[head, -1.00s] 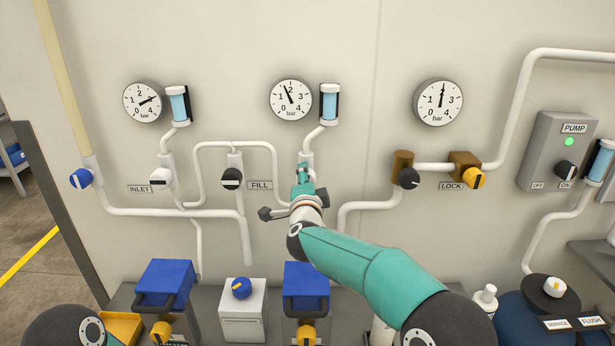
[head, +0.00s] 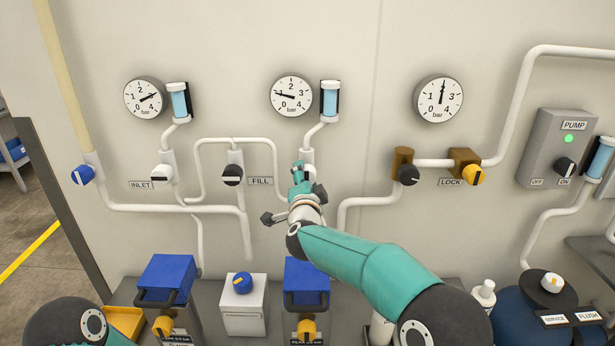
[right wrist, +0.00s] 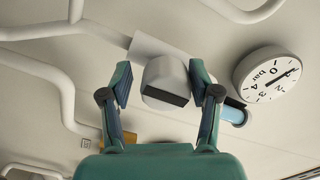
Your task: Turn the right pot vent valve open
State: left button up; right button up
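The vent valve on the middle pipe has a white knob with a dark front bar. In the head view only a small part of this valve (head: 309,172) shows behind my right gripper (head: 303,186). In the right wrist view the knob (right wrist: 166,82) sits between the two fingers of my right gripper (right wrist: 162,84). The fingers are apart, one on each side of the knob. A gap shows at the left finger; contact at the right finger cannot be told. My left gripper is out of view.
The middle gauge (head: 291,96) and a blue sight tube (head: 329,100) are above the valve. The fill knob (head: 232,174) is to the left, the lock knob (head: 473,175) to the right. Blue-lidded containers (head: 306,277) stand below.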

jog(key=shift+o, duration=0.5)
jog(key=shift+d+r, duration=0.1)
jog(key=shift+r, duration=0.1)
jog(key=shift+s+r, duration=0.1)
jog(key=shift+s, duration=0.35)
jog(key=s, duration=1.1)
jog(key=shift+d+f, duration=0.1)
jog(key=shift+f, duration=0.15)
